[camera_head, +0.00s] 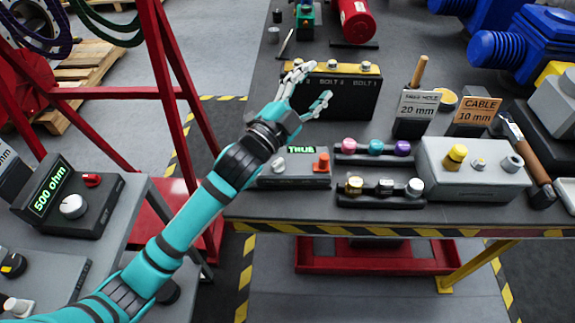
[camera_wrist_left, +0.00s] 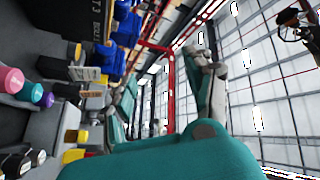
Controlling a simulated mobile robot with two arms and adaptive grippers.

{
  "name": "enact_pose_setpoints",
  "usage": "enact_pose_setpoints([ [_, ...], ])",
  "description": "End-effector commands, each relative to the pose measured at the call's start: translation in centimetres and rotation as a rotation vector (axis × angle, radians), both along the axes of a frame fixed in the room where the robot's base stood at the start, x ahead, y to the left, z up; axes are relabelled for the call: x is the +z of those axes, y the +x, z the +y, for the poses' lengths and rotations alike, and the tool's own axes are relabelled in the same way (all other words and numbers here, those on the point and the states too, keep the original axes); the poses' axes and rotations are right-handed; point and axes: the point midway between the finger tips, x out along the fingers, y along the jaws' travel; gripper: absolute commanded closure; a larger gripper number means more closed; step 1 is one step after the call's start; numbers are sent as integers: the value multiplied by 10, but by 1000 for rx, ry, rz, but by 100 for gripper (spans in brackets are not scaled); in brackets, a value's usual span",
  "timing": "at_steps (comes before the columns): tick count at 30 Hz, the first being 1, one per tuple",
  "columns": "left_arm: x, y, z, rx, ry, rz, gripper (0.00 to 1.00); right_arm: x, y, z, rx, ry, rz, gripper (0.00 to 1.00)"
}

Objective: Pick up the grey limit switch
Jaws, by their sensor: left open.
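My left gripper (camera_head: 312,88) is open and empty in the head view, its fingers spread in front of and over the black box marked with bolt labels (camera_head: 345,95). I cannot tell for certain which thing is the grey limit switch. One candidate is the grey box (camera_head: 430,182) with a yellow knob and grey knobs on the bench's right side. It lies well right of my left gripper, apart from it. Another grey block (camera_head: 557,98) is cut off at the right edge. In the left wrist view a finger of my left gripper (camera_wrist_left: 205,90) shows, with teal housing below it.
Two black racks hold coloured knobs (camera_head: 376,146) and pale knobs (camera_head: 386,186). A small grey box with a green display (camera_head: 300,150) stands beneath my left wrist. Label stands (camera_head: 415,107) and blue motors (camera_head: 520,45) are behind. A 500 ohm box (camera_head: 70,200) is on the left table.

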Motion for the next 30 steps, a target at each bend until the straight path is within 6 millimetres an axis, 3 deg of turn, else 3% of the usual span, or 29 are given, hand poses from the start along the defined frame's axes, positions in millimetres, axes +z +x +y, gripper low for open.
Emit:
enact_pose_setpoints([
  [1,6,-22,-14,14,123,-83,46,0,0,0,0,0,0,100],
  [3,9,-47,-26,60,298,-199,46,0,0,0,0,0,0,100],
  [7,4,-83,-23,214,614,-393,46,0,0,0,0,0,0,100],
  [15,-60,-111,54,589,1294,-517,46,0,0,0,0,0,0,100],
  [21,-107,-144,106,676,1816,-524,46,0,0,0,0,0,0,100],
  [25,-126,-162,126,661,2059,-528,46,0,0,0,0,0,0,100],
  [30,-135,-169,138,642,2206,-536,46,0,0,0,0,0,0,100],
])
